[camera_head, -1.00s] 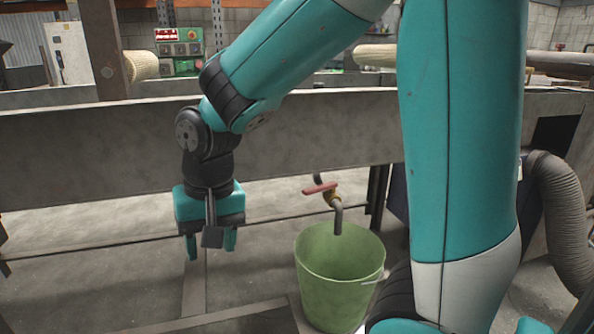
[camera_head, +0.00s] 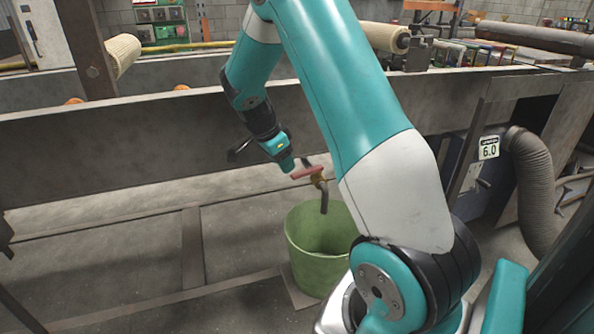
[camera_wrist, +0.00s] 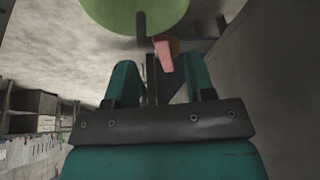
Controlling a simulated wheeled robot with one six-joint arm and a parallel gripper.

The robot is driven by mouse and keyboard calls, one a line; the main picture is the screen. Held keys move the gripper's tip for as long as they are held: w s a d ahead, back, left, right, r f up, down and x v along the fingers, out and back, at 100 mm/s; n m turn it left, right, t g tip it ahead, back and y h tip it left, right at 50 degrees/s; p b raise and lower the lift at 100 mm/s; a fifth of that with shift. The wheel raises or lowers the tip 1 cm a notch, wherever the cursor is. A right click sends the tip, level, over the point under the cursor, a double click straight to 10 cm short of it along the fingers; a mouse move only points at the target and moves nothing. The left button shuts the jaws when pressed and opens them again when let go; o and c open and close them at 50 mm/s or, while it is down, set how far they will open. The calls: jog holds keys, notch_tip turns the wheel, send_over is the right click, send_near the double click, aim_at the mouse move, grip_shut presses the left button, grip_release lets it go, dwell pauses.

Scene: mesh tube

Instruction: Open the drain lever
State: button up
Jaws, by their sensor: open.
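The drain lever (camera_head: 307,172) is a red handle on a brass valve (camera_head: 319,182) with a grey spout pointing down, in front of the grey beam. My gripper (camera_head: 287,165) is just left of the lever's left end in the head view, tilted down to the right; the head view does not show the gap clearly. In the wrist view, my gripper (camera_wrist: 160,80) is open, its two teal fingers apart. The red lever (camera_wrist: 163,55) shows beyond the fingertips, between them and nearer the right one. No contact is visible there.
A green bucket (camera_head: 304,245) stands on the floor under the spout; it also shows in the wrist view (camera_wrist: 110,14). The long grey beam (camera_head: 120,140) runs behind. A ribbed hose (camera_head: 530,180) and a blue cabinet marked 6.0 stand at right.

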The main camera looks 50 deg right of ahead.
aim_at(299, 173)
jog(key=d, duration=0.2)
jog(key=s+d+f, duration=0.1)
jog(key=shift+s+d, duration=0.1)
jog(key=b+x, duration=0.1)
jog(key=x, duration=0.1)
jog(key=shift+d+f, duration=0.1)
jog(key=shift+f, duration=0.2)
jog(key=shift+d+f, duration=0.2)
jog(key=shift+f, duration=0.4)
grip_shut()
